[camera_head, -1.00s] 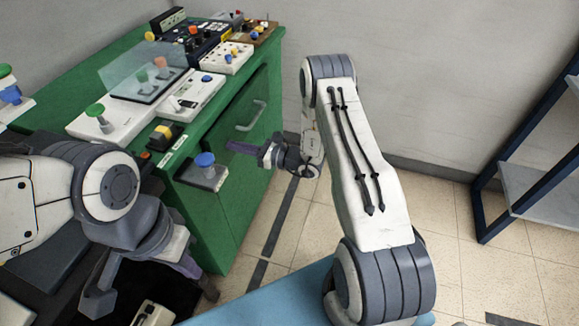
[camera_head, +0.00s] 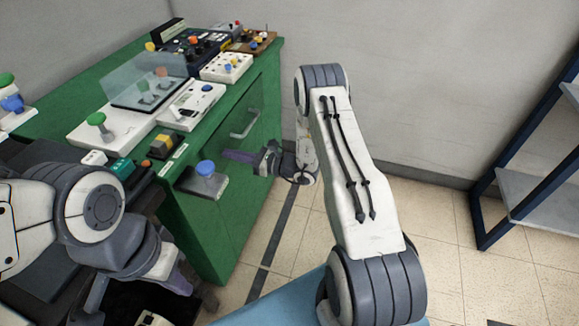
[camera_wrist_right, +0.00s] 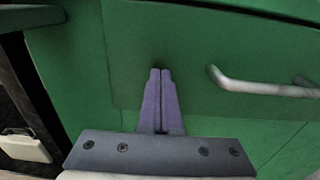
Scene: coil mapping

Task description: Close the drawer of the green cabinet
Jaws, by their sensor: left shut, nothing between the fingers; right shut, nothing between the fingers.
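The green cabinet (camera_head: 205,240) stands at the left with control panels on its top. Its drawer front (camera_head: 262,98) carries a grey bar handle (camera_head: 246,124), which also shows at the right in the right wrist view (camera_wrist_right: 265,88). The drawer front looks close to flush with the cabinet; I cannot tell whether a small gap is left. In the right wrist view the fingertips (camera_wrist_right: 160,72) are at or close to that front, left of the handle. My left gripper (camera_head: 180,280) is shut and empty, low at the left.
A small box with a blue button (camera_head: 206,168) sticks out from the cabinet side near my right fingertips. Control boxes and a clear cover (camera_head: 145,80) stand on top. A blue-framed shelf (camera_head: 500,170) is at the right. Tiled floor between is clear.

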